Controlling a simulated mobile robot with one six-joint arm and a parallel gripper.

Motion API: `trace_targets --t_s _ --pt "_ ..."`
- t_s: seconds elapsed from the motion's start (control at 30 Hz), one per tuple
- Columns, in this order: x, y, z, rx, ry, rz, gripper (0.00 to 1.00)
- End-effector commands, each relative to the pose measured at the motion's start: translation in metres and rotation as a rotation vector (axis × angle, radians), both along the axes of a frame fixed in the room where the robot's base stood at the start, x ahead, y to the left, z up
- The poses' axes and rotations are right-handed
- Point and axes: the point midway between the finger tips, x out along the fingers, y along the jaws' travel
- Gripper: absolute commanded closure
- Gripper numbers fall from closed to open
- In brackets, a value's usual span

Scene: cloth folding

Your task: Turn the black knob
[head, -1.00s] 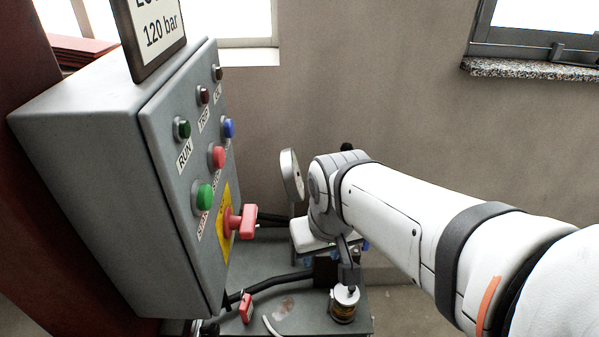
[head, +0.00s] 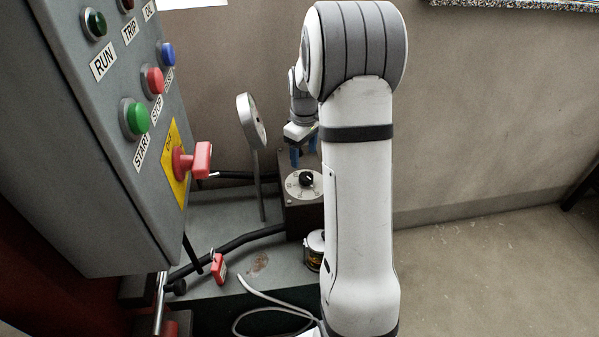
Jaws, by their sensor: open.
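The black knob (head: 306,178) sits on a pale round dial plate on top of a dark box (head: 295,217) on the grey bench. My gripper (head: 303,152) has blue fingertips and is open. In the picture it shows just above the knob, apart from it, with nothing seen between the fingers. My white arm hides the right side of the box and part of the gripper. How far the fingertips are from the knob in depth is hard to tell.
A grey control panel with a red handle (head: 201,161) and coloured buttons stands at the left. A round gauge (head: 252,120) on a post stands left of the box. A small jar (head: 314,250), a red-handled lever (head: 218,267), black hoses and a pale cable are on the bench.

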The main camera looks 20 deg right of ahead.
Motion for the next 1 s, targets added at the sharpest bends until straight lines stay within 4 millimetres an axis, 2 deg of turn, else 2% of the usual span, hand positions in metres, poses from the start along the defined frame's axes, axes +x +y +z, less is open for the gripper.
trace_targets --t_s 0.03,0.17,0.6,0.8,1.0 --pt "0.004 -0.006 -0.01 0.002 0.007 0.009 0.37" --pt "0.01 -0.012 -0.021 0.004 0.012 0.026 0.37" --pt "0.009 -0.013 -0.083 0.004 0.014 0.026 0.37" --pt "0.009 -0.013 -0.095 0.004 0.012 0.026 0.37" --pt "0.009 -0.013 -0.096 0.004 0.011 0.025 0.37"
